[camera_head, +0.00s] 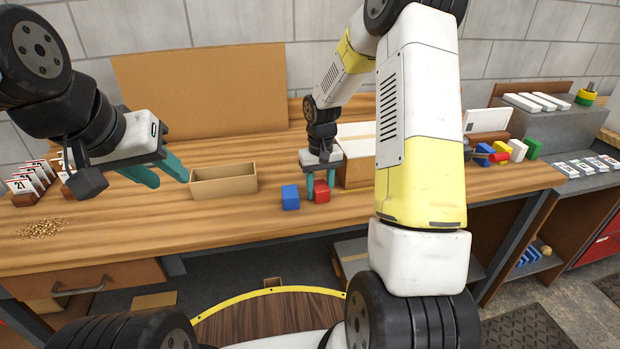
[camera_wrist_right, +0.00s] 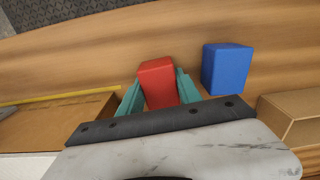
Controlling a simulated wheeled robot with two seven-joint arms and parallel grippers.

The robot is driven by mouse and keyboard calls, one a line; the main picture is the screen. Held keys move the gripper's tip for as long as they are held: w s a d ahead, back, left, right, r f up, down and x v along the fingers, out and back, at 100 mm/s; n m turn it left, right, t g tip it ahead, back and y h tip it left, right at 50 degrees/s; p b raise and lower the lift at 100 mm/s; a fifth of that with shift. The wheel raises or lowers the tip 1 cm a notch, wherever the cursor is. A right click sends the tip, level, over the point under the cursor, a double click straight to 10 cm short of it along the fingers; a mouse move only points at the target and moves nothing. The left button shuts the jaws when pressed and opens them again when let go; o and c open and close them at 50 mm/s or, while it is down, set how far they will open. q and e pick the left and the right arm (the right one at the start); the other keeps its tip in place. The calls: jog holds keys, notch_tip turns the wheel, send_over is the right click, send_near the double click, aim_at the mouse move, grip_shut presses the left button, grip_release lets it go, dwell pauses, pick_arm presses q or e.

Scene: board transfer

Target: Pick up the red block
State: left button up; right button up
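The red block (camera_head: 321,192) is on the wooden workbench, just right of a blue block (camera_head: 290,197). My right gripper (camera_head: 319,187) points down over the red block, with one teal finger on each side of it. In the right wrist view the red block (camera_wrist_right: 158,82) sits between the fingers, which lie close against its sides. It looks at bench level; any lift is too small to tell. My left gripper (camera_head: 163,177) is open and empty above the bench at the left, its two teal fingers apart.
An open cardboard box (camera_head: 223,181) stands left of the blue block (camera_wrist_right: 227,68). A larger carton (camera_head: 357,163) is just behind and right of the right gripper. Number cards (camera_head: 33,179) and loose grains (camera_head: 40,229) are at the left. The front bench strip is clear.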

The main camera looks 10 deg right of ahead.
aim_at(320, 185)
grip_shut()
jog(key=shift+r, duration=0.1)
jog(key=shift+r, duration=0.6)
notch_tip(320, 185, up, 2)
jog(key=shift+r, duration=0.25)
jog(key=s+a+r, duration=0.1)
jog(key=s+a, duration=0.6)
jog(key=s, duration=0.7)
jog(key=shift+a, duration=0.2)
